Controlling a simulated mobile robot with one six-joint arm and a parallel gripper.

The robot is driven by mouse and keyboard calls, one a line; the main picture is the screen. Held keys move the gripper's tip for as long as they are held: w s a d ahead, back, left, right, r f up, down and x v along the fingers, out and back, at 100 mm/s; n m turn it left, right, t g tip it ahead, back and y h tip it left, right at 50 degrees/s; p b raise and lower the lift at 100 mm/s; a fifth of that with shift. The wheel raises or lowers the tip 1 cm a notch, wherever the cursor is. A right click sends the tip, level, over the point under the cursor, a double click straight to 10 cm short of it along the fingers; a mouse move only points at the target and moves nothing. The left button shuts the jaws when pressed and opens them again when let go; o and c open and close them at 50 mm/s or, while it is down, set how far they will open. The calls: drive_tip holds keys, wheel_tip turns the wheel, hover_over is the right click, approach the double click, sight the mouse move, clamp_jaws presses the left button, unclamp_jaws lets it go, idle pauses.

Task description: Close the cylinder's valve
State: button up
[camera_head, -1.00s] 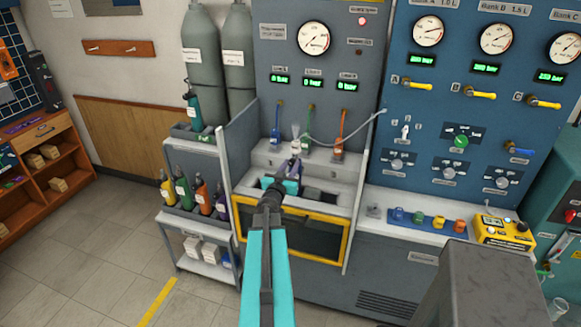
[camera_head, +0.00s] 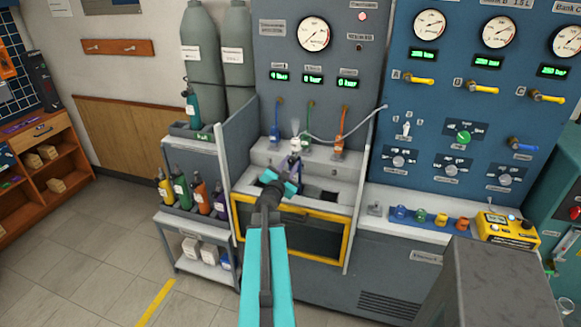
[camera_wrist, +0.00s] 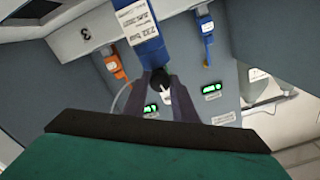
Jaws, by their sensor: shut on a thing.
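A blue cylinder (camera_wrist: 147,42) with a white printed label shows in the wrist view, with a dark valve knob (camera_wrist: 160,77) and a small white part at its end. My gripper (camera_wrist: 163,82) has its dark purple fingers on both sides of the knob, shut on it. In the head view my gripper (camera_head: 294,162) is at the middle bay of the test bench, just below a white fitting (camera_head: 296,144). The cylinder's body is hidden there by my gripper and the bench. I cannot tell how far the valve is turned.
The bench bay has a yellow-framed front door (camera_head: 346,243). Blue (camera_head: 275,136), green (camera_head: 307,139) and orange (camera_head: 338,143) connectors hang above it. A pale hose (camera_head: 362,125) runs right to the blue panel. A cart of small cylinders (camera_head: 181,192) stands left.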

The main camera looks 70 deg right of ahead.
drive_tip(key=shift+f+m+b, duration=0.1)
drive_tip(key=shift+m+b, duration=0.25)
drive_tip(key=shift+m, duration=0.45)
drive_tip(key=o, duration=1)
drive_tip(key=shift+o, duration=0.2)
drive_tip(key=shift+a, duration=0.1)
